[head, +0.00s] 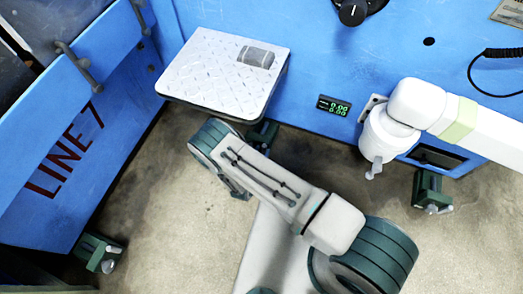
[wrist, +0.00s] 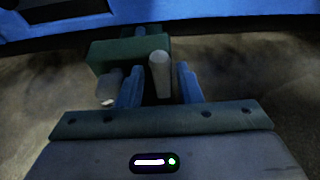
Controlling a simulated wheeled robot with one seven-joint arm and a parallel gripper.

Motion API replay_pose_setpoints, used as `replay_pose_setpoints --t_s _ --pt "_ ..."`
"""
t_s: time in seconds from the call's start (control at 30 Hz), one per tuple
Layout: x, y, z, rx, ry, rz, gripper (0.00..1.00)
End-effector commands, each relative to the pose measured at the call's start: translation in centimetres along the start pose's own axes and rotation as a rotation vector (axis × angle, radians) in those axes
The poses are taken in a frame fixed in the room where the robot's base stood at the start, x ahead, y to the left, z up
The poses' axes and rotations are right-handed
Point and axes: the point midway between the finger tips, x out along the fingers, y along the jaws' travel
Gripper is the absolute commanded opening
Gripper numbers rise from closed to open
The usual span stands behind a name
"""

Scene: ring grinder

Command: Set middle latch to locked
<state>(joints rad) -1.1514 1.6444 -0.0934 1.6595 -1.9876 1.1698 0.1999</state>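In the wrist view, my gripper (wrist: 160,80) is open, with its two blue fingers apart. A pale grey upright post (wrist: 160,75) stands between them, with a gap visible on each side. It appears to be the lever of a dark green foot block (wrist: 115,50), which lies beyond the fingers. A shorter grey knob (wrist: 110,84) sits outside the left finger. In the head view, the middle green foot (head: 263,132) shows under the white plate, partly hidden by my arm. The fingers cannot be made out there, and whether the latch is locked is unclear.
Another green foot (head: 100,252) is at the lower left and one (head: 432,190) is at the right. The white tread plate (head: 215,75) juts out above the middle foot. A white jointed arm (head: 470,122) reaches in from the right. Bare floor (head: 165,205) lies between the blue panels.

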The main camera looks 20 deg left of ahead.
Motion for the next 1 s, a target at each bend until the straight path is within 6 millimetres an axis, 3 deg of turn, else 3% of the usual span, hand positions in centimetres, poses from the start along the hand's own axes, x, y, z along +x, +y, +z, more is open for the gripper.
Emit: replay_pose_setpoints --t_s 0.5,0.7,1.0 --pt "-10.9 0.1 0.2 -0.003 0.001 0.004 0.32" --pt "-12.7 0.1 0.1 0.000 0.001 0.003 0.32" --pt "-13.0 0.1 0.0 0.000 0.001 0.002 0.32"
